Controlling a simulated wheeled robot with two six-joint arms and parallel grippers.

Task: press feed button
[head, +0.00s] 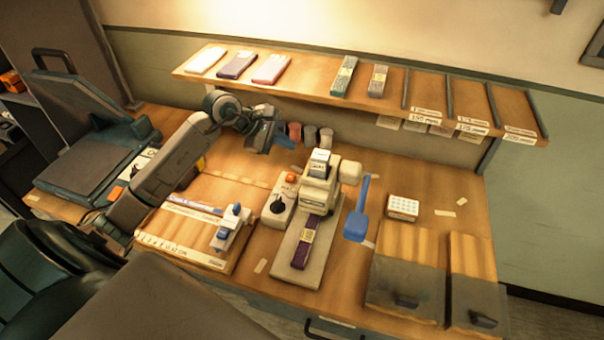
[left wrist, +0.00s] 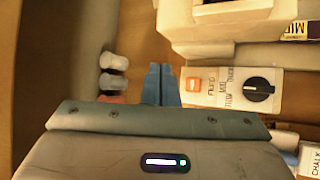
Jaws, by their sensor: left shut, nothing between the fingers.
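The feed button is a small orange square (head: 291,177) on a pale control box (head: 278,208) with a black knob, beside the beige machine (head: 318,190). My left gripper (head: 283,142) is shut and empty, above and behind the control box, apart from the button in the head view. Its closed blue-grey fingers show in the left wrist view (left wrist: 160,84). My right gripper is not in view.
Several small cups (head: 310,135) stand behind the gripper, close to the fingers. The shelf (head: 420,90) with wrapped bars is above. A dark purple strip (head: 309,242) lies on the machine's bed. A blue paddle (head: 357,208) is at the machine's right.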

